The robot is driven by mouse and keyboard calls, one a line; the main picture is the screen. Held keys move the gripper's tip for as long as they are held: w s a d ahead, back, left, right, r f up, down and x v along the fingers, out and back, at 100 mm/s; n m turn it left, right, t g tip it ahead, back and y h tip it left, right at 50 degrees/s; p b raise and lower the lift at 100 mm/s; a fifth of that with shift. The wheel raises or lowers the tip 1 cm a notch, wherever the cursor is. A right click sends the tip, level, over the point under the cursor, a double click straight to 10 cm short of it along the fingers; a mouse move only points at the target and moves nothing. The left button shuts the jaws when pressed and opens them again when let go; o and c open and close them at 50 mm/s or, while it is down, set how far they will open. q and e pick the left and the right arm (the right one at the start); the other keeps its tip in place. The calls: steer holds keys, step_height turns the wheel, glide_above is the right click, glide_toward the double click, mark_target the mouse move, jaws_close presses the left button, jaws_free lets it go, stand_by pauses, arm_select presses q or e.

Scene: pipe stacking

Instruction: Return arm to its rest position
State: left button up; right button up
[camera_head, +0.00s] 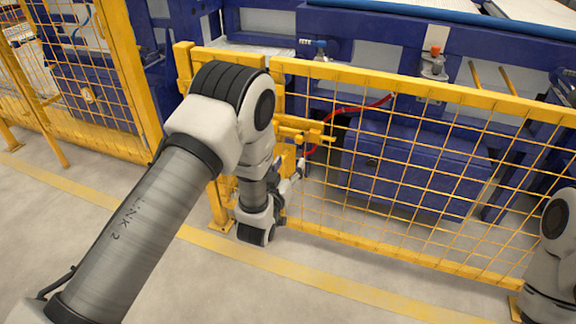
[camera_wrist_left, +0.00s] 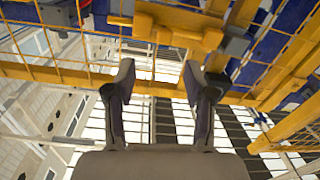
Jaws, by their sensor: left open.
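My left arm reaches in from the lower left of the head view, bends at a high elbow and hangs down to its wrist in front of a yellow fence (camera_head: 440,93). My left gripper (camera_head: 298,170) is small there, beside the wrist and close to the mesh. In the left wrist view the left gripper (camera_wrist_left: 158,80) has its two fingers wide apart with nothing between them. A yellow latch bar (camera_wrist_left: 180,35) of the fence crosses beyond the fingertips. Part of my right arm shows at the right edge of the head view; its gripper is out of the picture.
Blue machinery (camera_head: 415,165) stands behind the fence, with a red cable (camera_head: 345,110) near the latch. Another yellow mesh panel (camera_head: 85,60) stands at the left. The grey floor (camera_head: 215,290) in front is clear, with a yellow line.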

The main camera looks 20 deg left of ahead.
arm_select(q)
steer(key=shift+s, duration=0.15)
steer(key=s+a+f+g, duration=0.3)
steer(key=s+f+g, duration=0.4)
steer(key=s+f, duration=0.85)
steer(key=s+f+m+g, duration=0.1)
steer(key=s+f+g, duration=0.35)
steer(key=s, duration=0.65)
steer(key=s+f+g, duration=0.4)
steer(key=s+g, duration=0.2)
steer(key=s, duration=0.6)
step_height(320, 180, up, 23)
steer(key=p, duration=2.3)
steer(key=shift+s+d+m+h, duration=0.3)
steer(key=shift+s+d+m, duration=0.1)
steer(key=shift+r+g, duration=0.1)
steer(key=shift+g, duration=0.15)
